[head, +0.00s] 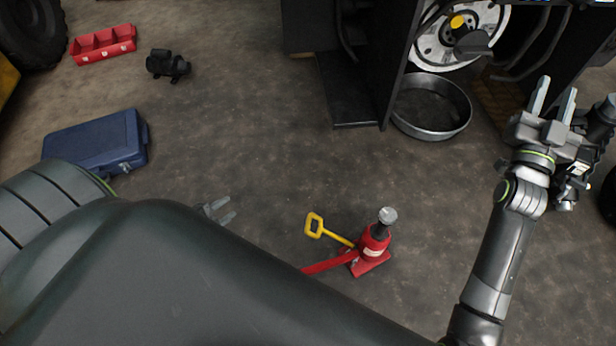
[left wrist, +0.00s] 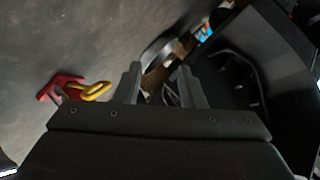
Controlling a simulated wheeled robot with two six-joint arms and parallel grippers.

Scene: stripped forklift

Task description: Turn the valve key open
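The yellow valve key (head: 327,229) has a loop handle and a thin shaft that runs to the base of the red bottle jack (head: 374,240). The jack stands upright on the floor. In the left wrist view the key (left wrist: 97,91) and the jack (left wrist: 62,86) lie left of the fingers. My left gripper (head: 222,211) is open and empty, left of the key and apart from it; my arm hides most of it. Its parted fingers show in the left wrist view (left wrist: 160,82). My right gripper (head: 553,95) is open and empty at the right, far from the key.
A red lever bar (head: 328,263) extends from the jack toward my left arm. A round metal pan (head: 431,106) lies by the dark forklift frame (head: 355,88). A blue case (head: 95,143), a black part (head: 168,65) and a red tray (head: 104,44) lie left. The middle floor is clear.

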